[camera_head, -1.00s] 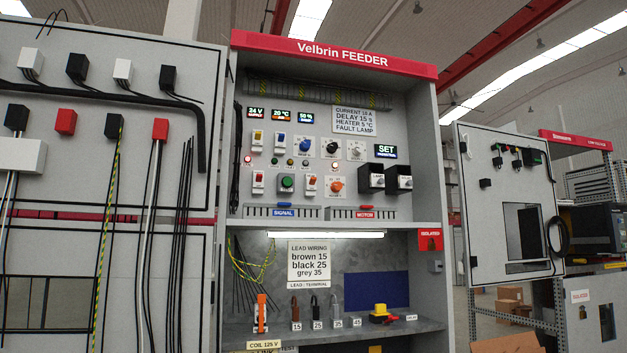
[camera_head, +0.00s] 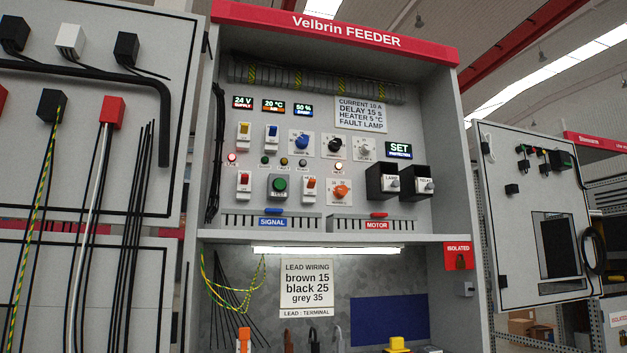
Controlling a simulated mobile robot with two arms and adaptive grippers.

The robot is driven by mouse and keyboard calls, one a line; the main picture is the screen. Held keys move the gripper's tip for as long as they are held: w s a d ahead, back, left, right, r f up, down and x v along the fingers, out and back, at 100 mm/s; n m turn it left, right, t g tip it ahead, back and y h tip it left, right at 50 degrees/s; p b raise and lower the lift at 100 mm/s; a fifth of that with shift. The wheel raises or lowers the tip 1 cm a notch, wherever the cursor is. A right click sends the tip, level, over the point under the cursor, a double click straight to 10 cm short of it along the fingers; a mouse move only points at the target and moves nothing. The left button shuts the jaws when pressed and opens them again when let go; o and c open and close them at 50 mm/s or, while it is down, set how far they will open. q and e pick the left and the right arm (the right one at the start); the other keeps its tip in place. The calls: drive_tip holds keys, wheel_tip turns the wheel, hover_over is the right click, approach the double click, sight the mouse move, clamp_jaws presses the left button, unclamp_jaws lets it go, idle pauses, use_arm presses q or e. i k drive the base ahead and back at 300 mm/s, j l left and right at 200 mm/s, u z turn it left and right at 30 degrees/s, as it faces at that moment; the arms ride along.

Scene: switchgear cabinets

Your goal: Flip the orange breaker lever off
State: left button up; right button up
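The breaker with the orange lever (camera_head: 310,184) is in the lower row of the Velbrin FEEDER panel, between a green push button (camera_head: 279,187) and an orange rotary knob (camera_head: 341,190). Its orange part shows in the upper half of its white body; the lever's exact tilt is too small to tell. A red-lever breaker (camera_head: 244,183) is at the left end of that row. Above are a yellow-lever breaker (camera_head: 244,135) and a blue-lever breaker (camera_head: 272,136). Neither of my grippers is in view.
Two black boxes (camera_head: 381,182) labelled LAMP and RELAY stick out right of the orange knob. A shelf edge (camera_head: 230,237) runs below the panel, above a lower bay with a wiring sign (camera_head: 307,288). Wired cabinets (camera_head: 80,200) flank the left side.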

sight(311, 183)
drive_tip(key=l+u, duration=0.35)
drive_tip(key=l, duration=0.35)
drive_tip(key=l+u, duration=0.4)
drive_tip(key=l, duration=0.3)
drive_tip(key=k+l+u, duration=0.1)
drive_tip(key=l+u, duration=0.25)
drive_tip(key=l, duration=0.35)
